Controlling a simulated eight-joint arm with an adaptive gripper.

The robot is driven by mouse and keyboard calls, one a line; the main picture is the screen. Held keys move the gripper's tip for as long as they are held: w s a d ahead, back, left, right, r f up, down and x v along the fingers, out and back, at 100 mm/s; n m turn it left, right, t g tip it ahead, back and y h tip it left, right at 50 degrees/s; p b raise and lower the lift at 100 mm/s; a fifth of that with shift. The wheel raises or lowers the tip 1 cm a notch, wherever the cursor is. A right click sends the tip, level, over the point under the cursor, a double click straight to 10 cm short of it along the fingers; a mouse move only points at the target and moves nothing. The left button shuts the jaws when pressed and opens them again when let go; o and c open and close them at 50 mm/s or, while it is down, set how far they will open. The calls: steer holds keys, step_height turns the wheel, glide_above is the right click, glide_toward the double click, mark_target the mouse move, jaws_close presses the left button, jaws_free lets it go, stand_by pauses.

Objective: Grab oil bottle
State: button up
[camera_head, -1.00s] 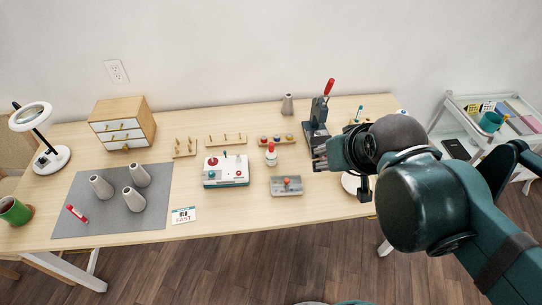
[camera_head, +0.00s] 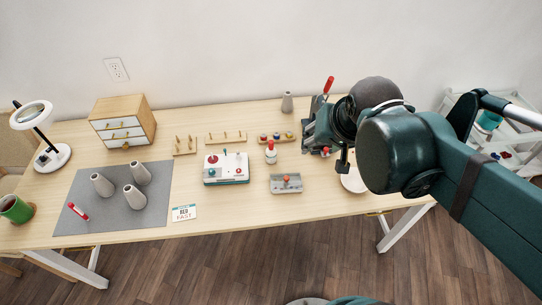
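A small white bottle with a red top (camera_head: 271,152), which looks like the oil bottle, stands upright on the wooden table (camera_head: 230,218), right of the white box with knobs.
A press with a red handle (camera_head: 328,85) is mostly hidden behind my gripper. A grey tray (camera_head: 286,188) lies in front of the bottle, and a spool rack (camera_head: 278,137) behind it. The white knobbed box (camera_head: 226,179) is to its left. A grey cone (camera_head: 287,102) stands at the back.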

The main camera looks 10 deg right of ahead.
steer(key=w+a+f+m+g+p, duration=0.1)
steer(key=w+a+f+m+g, duration=0.2)
steer(key=w, duration=0.4)
steer(key=m+g+p, duration=0.3)
steer(key=m, duration=0.8)
glide_toward(271, 141)
steer(key=f, duration=0.8)
steer(key=shift+s+d, duration=0.1)
steer(key=shift+s, duration=0.2)
steer(key=shift+w+a+f+m, duration=0.1)
steer(key=shift+f+m, duration=0.05)
steer(key=shift+f, duration=0.2)
steer(key=shift+w+a+f+m, duration=0.1)
steer(key=shift+a+f+m, duration=0.05)
steer(key=shift+f, duration=0.2)
steer(key=shift+f, duration=0.1)
steer(key=shift+f, duration=1.2)
steer(key=shift+f+b, duration=0.7)
steer(key=shift+f, duration=1.9)
